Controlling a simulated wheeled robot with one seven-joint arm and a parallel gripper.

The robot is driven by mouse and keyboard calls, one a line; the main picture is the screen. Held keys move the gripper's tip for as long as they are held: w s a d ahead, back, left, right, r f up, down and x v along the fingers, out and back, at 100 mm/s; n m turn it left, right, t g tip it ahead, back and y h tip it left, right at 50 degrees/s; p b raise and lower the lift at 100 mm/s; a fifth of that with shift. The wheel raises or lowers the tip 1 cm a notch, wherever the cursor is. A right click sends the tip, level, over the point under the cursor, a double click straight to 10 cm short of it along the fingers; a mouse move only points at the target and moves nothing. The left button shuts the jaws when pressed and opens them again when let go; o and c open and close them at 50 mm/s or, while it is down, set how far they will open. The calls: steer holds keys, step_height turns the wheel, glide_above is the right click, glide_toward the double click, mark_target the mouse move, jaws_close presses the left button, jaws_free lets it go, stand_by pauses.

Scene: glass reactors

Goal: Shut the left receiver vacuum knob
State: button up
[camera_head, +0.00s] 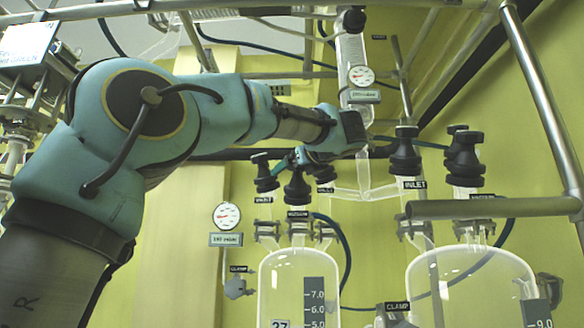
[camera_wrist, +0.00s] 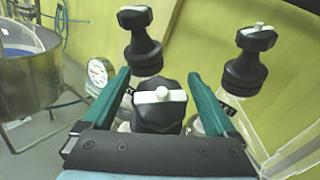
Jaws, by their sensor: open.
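The left receiver's vacuum knob (camera_head: 297,188) is black and stands above the VACUUM label on the left glass vessel (camera_head: 297,288). In the wrist view, a black knob with a white bar across its top (camera_wrist: 160,110) sits between my fingers; it appears to be this vacuum knob. My gripper (camera_wrist: 159,76) is open, with one teal finger on each side of the knob. Gaps show, and I cannot tell whether either finger touches it. In the head view, my gripper (camera_head: 291,161) is at the knob's top, and the wrist partly hides the area.
Two other black knobs (camera_wrist: 143,42) (camera_wrist: 252,56) stand close beyond my fingers. The right vessel (camera_head: 470,285) has its own knobs (camera_head: 405,155). A metal rail (camera_head: 490,208) crosses at right. A gauge (camera_head: 227,216) hangs left of the left vessel.

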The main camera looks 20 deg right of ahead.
steer(key=c, duration=1.4)
